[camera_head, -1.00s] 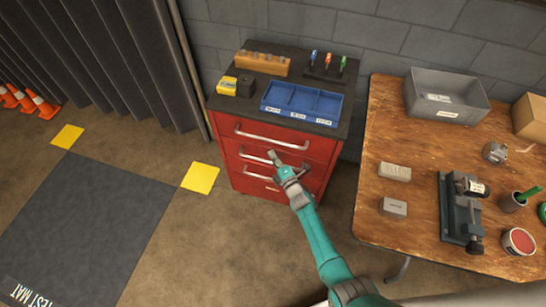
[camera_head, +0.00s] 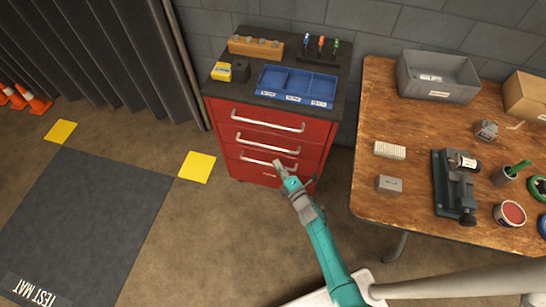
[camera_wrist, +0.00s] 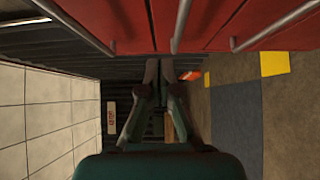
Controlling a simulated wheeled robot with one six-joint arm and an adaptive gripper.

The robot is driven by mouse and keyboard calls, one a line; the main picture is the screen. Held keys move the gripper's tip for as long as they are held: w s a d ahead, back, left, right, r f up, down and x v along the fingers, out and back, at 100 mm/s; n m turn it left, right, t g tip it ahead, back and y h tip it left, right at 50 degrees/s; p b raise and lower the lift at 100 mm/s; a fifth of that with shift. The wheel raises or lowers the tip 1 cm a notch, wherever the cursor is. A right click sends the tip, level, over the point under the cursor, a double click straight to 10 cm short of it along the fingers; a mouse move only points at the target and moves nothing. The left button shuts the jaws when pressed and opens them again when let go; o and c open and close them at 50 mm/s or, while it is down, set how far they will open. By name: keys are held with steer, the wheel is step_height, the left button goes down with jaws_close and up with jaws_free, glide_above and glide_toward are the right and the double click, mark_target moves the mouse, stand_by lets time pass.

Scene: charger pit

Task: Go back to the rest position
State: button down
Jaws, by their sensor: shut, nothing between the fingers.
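My gripper (camera_head: 283,168) is shut and empty. In the head view it is in front of the lower drawers of the red drawer cabinet (camera_head: 247,177), and its tip overlaps the lower handle there. I cannot tell from that view whether it touches. In the wrist view the gripper (camera_wrist: 158,65) points along the cabinet front, with the red drawer faces (camera_wrist: 215,25) and their metal handles above it. A gap shows between the fingers and the handles there. The drawers look shut.
A wooden workbench (camera_head: 400,120) stands right of the cabinet, holding a grey bin (camera_head: 437,87), a vise (camera_head: 455,185) and small parts. A blue tray (camera_head: 297,85) sits on the cabinet. The dark test mat (camera_head: 85,215) and open floor lie left, with orange cones (camera_head: 35,101) beyond.

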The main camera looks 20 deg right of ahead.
steer(key=shift+s+d, duration=0.1)
steer(key=shift+s, duration=0.6)
steer(key=s+a+r+m+h, duration=0.1)
steer(key=s+r+m, duration=0.15)
steer(key=s, duration=0.55)
steer(key=s+r+m+g, duration=0.15)
steer(key=s+m, duration=0.25)
steer(key=s, duration=0.5)
steer(key=s+a+r+m+t+h, duration=0.1)
steer(key=s+r+m, duration=0.2)
steer(key=s, duration=0.5)
steer(key=s+r+m+g, duration=0.2)
steer(key=s+r+m, duration=0.8)
steer(key=s+r, duration=0.6)
step_height(320, 180, up, 4)
steer(key=shift+s+r+h, duration=0.1)
steer(key=shift+s+h, duration=0.3)
steer(key=shift+g, duration=0.25)
